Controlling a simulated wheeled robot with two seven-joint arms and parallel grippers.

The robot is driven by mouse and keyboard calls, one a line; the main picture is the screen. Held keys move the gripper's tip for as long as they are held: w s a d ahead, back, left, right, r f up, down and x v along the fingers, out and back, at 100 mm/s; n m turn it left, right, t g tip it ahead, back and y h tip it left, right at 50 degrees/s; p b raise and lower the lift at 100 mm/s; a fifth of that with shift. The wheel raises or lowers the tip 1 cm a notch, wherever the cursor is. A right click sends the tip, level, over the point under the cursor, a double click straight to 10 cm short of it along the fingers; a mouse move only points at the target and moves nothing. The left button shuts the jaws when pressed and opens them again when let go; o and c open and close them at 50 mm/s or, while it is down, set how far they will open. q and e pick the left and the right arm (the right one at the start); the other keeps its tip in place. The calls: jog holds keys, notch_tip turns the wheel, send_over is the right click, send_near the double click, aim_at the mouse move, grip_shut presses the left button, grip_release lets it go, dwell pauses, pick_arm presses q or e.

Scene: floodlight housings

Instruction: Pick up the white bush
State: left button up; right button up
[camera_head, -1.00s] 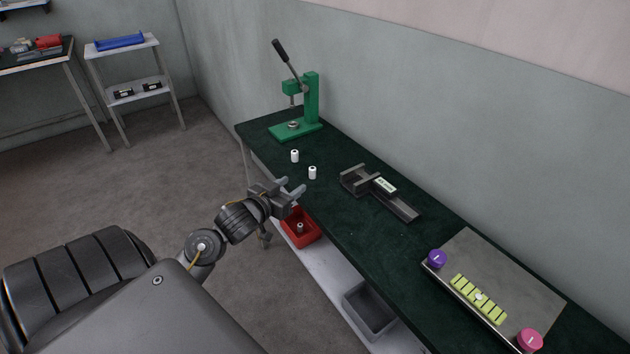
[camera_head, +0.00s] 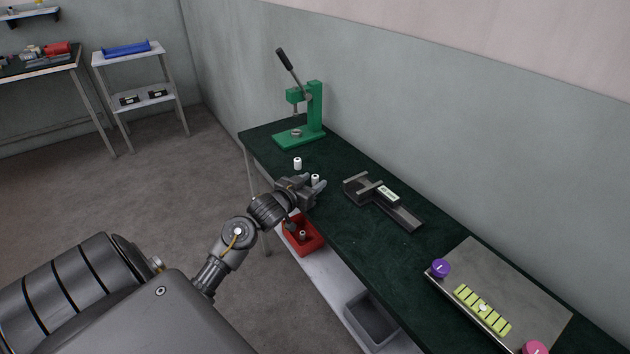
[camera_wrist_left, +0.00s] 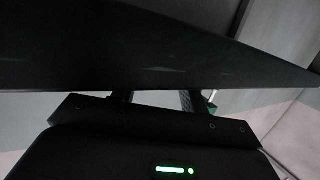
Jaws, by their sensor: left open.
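Two small white bushes stand upright on the dark green bench top in the head view. The farther white bush (camera_head: 297,163) is clear of my gripper. The nearer white bush (camera_head: 315,178) is right at the fingers of my left gripper (camera_head: 318,184) and is partly hidden by them. I cannot tell whether it is between the fingers or just beyond them. My left gripper is open. In the left wrist view a dark surface fills much of the picture, and no bush shows there. My right gripper is not in view.
A green lever press (camera_head: 314,105) stands at the bench's far end. A dark grey fixture (camera_head: 403,214) lies right of the gripper. A panel with knobs (camera_head: 520,285) is nearer. Below are a red bin (camera_head: 312,243) and a grey bin (camera_head: 372,318).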

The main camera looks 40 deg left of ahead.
pick_arm(q)
jog(key=shift+x, duration=1.15)
pick_arm(e)
jog(key=shift+s+d, duration=0.1)
jog(key=shift+s, duration=0.1)
pick_arm(q)
jog(key=shift+c, duration=1)
grip_shut()
pick_arm(e)
jog(key=shift+s, duration=0.15)
pick_arm(q)
jog(key=shift+r, duration=0.1)
